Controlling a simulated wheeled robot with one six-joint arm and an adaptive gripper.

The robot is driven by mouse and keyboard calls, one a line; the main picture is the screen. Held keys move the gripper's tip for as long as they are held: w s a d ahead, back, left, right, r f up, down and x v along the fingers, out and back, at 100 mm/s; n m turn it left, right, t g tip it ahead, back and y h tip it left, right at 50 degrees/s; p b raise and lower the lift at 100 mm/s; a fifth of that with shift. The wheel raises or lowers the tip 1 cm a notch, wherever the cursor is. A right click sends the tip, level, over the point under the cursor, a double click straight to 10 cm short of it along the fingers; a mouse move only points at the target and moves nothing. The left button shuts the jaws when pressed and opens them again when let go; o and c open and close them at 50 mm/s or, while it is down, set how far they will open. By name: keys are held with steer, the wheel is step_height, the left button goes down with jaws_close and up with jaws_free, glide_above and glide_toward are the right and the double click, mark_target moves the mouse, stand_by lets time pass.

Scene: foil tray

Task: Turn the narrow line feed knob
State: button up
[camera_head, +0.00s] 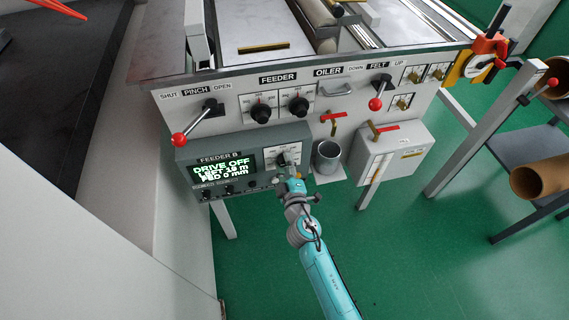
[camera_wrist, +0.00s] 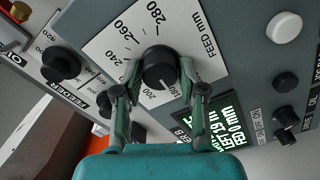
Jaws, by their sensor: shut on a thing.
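The black round feed knob (camera_wrist: 159,68) sits on a white dial plate (camera_wrist: 112,42) marked FEED, with numbers such as 200, 260 and 280. In the head view the same knob (camera_head: 283,159) is on the grey FEEDER B box (camera_head: 240,146). My gripper (camera_wrist: 159,72) has one finger on each side of the knob and is shut on it. In the head view my gripper (camera_head: 291,180) reaches up to the box from below. The display (camera_head: 222,170) reads DRIVE OFF, LEFT 19 m and FED 0 mm.
Two black FEEDER knobs (camera_head: 279,108) sit on the panel above. A red-tipped PINCH lever (camera_head: 192,130) is at upper left. A grey cup (camera_head: 327,156) and a white box (camera_head: 390,153) with a red-handled valve are to the right. Small black knobs (camera_wrist: 284,113) sit by the display.

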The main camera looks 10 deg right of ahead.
steer(key=shift+n, duration=1)
steer(key=o, duration=1.1)
steer(key=shift+s, duration=0.1)
steer(key=s, duration=1.1)
steer(key=shift+s, duration=0.4)
